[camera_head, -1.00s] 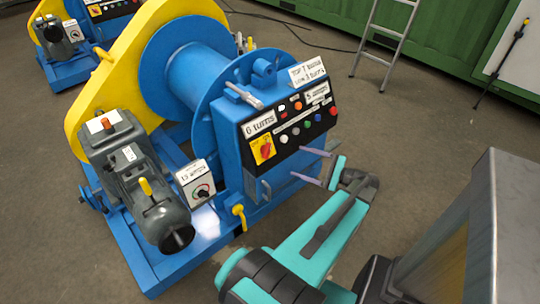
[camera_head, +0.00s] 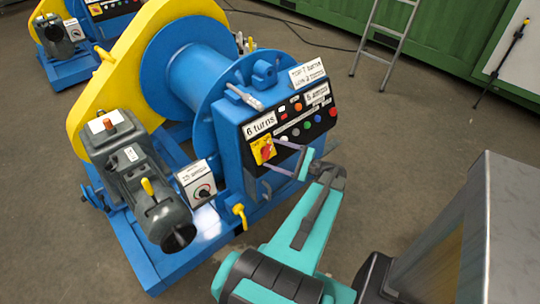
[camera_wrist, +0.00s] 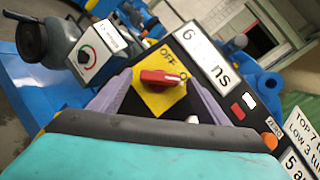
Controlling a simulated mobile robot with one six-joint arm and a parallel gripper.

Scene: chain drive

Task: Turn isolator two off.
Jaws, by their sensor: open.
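A red rotary isolator switch (camera_head: 265,150) on a yellow plate sits at the lower left of the blue winch's black control panel. In the wrist view the red knob (camera_wrist: 162,78) points right, towards a partly hidden label starting with O. The word OFF is above it on the yellow plate (camera_wrist: 152,101). No number shows on this switch. My gripper (camera_head: 271,154) is open, with its two purple-grey fingers in front of the panel. In the wrist view my gripper (camera_wrist: 162,90) has one finger on each side of the knob; I cannot tell whether they touch it.
Coloured buttons (camera_head: 307,125) and white labels line the panel to the right. A small grey dial box (camera_head: 198,181) and a grey motor (camera_head: 140,180) stand to the left. Another winch (camera_head: 55,45) is at the far top left. A ladder (camera_head: 386,45) stands behind.

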